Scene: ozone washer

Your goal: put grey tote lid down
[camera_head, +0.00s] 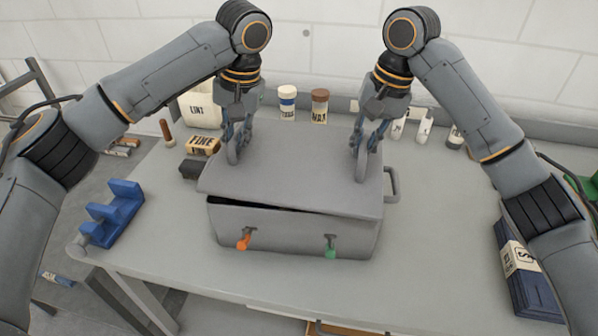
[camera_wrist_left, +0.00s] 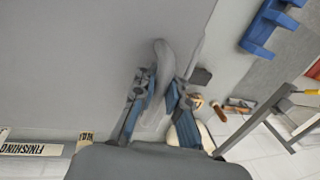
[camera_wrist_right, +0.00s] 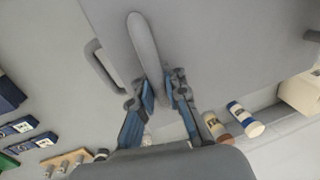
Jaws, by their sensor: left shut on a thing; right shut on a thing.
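The grey tote (camera_head: 290,232) stands on the grey table, with an orange latch (camera_head: 243,241) and a green latch (camera_head: 330,250) on its front. The grey tote lid (camera_head: 290,180) lies over it, slightly askew, with a dark gap under its front edge at the left. My left gripper (camera_head: 233,155) is shut on the lid's left handle, which shows in the left wrist view (camera_wrist_left: 160,75). My right gripper (camera_head: 362,165) is shut on the lid's right handle, seen in the right wrist view (camera_wrist_right: 143,50). Whether the lid's back edge touches the tote is hidden.
A blue rack (camera_head: 112,213) stands at the table's left. A box labelled FINE (camera_head: 203,144) and a dark block sit beside the lid. Dark blue packs (camera_head: 525,265) lie at the right.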

